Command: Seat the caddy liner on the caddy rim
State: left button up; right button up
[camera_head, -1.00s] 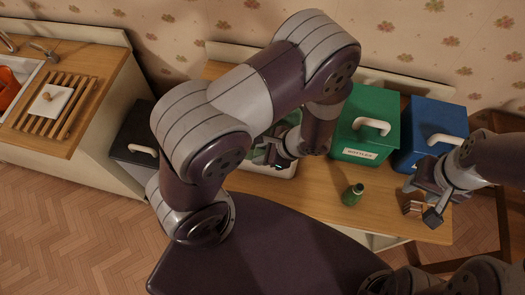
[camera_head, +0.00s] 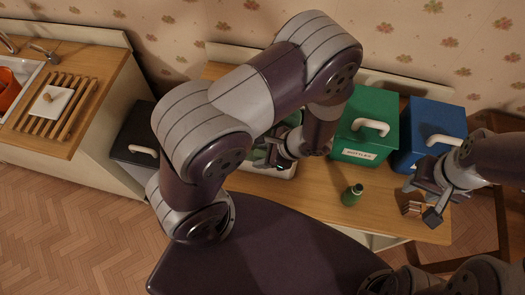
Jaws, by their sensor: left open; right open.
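A pale caddy (camera_head: 283,173) stands on the wooden counter, mostly hidden behind my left arm. Green material that looks like the liner (camera_head: 260,156) shows at its opening, beside my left gripper. How the liner sits on the rim is hidden. My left gripper (camera_head: 272,154) is open, pointing left over the caddy, with its fingers partly covered by my arm. My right gripper (camera_head: 422,203) is open at the counter's right end, close to a small brown block-like item (camera_head: 412,208). I cannot tell whether they touch.
A green lidded bin (camera_head: 366,135) labelled for bottles and a blue lidded bin (camera_head: 427,130) stand at the back right. A small green bottle (camera_head: 352,195) stands on the counter (camera_head: 318,190). A dark lidded bin (camera_head: 134,150) is at left, by the sink counter with a slatted rack (camera_head: 52,115).

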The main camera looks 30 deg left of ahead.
pick_arm(q)
jog(key=shift+p+v, duration=1.1)
jog(key=shift+v, duration=0.3)
jog(key=o, duration=0.6)
jog(key=shift+c, duration=0.2)
jog(key=c, duration=0.6)
jog(key=shift+o, duration=0.2)
